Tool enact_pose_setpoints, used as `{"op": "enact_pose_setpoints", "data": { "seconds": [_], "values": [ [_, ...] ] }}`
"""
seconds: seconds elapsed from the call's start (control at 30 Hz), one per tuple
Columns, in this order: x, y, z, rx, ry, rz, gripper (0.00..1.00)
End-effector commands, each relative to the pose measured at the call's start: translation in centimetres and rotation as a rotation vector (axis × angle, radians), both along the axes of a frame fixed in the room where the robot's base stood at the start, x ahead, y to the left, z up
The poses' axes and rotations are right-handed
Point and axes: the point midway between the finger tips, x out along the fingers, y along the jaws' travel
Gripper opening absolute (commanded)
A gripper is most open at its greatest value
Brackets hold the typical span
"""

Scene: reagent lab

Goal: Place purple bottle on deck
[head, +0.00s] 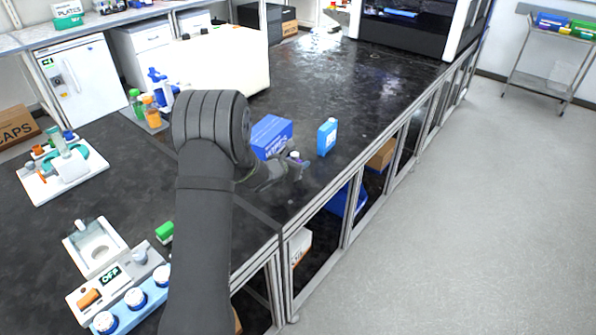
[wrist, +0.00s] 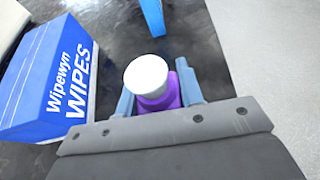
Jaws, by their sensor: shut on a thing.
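The purple bottle (wrist: 163,103) with a white cap (wrist: 147,75) is between the blue-grey fingers of my gripper (wrist: 160,100) in the wrist view. The gripper is shut on it. In the head view my gripper (head: 297,169) is near the bench's right edge, with only the small bottle top (head: 294,155) showing. I cannot tell whether the bottle's base touches the bench. A large white and black machine (head: 405,28) stands at the far end of the bench; its inside is mostly dark, and I cannot make out a deck clearly.
A blue wipes box (head: 271,136) stands just left of the gripper, also large in the wrist view (wrist: 50,80). The dark bench top (head: 345,75) is clear from there towards the machine.

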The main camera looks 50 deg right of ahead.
Motion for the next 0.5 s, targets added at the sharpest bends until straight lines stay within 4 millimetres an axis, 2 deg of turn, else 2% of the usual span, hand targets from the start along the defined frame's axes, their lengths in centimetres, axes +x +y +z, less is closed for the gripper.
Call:
{"op": "enact_pose_setpoints", "data": {
  "seconds": [0.23,0.5],
  "values": [
    [0.0,0.0,-3.2,0.002,0.003,0.001,0.05],
    [0.0,0.0,-3.4,0.001,0.0,0.0,0.05]
  ]
}}
